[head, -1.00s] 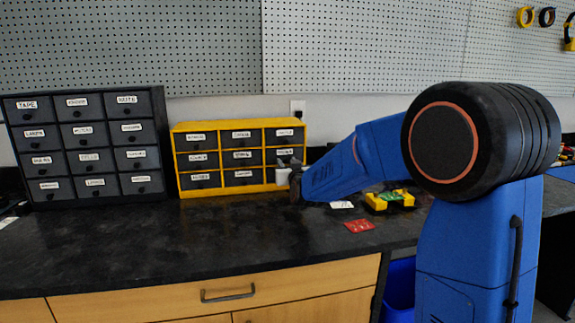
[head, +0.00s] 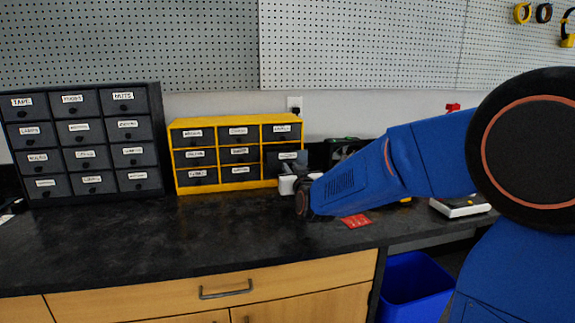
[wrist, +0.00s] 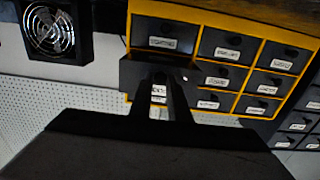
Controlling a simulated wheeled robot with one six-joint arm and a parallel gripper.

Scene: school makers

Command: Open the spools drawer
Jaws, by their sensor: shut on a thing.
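The yellow-framed drawer cabinet (head: 222,122) stands at the back of the bench, with dark labelled drawers in three columns. Its labels are too blurred to read, so I cannot tell which says spools. The right-hand middle drawer (head: 287,155) stands out from the cabinet front. In the wrist view, which is turned over, this drawer (wrist: 137,73) projects from the yellow frame. My gripper (wrist: 160,80) is shut at its front, on its handle, which the fingers largely hide. In the head view my gripper (head: 301,186) partly hides the cabinet's lower right corner.
A dark drawer cabinet (head: 82,90) stands to the left. A red card (head: 356,221) lies on the bench near my arm. A white-topped device (head: 461,206) is at right. The black benchtop (head: 170,245) in front of the cabinets is clear. A blue bin (head: 417,284) is below.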

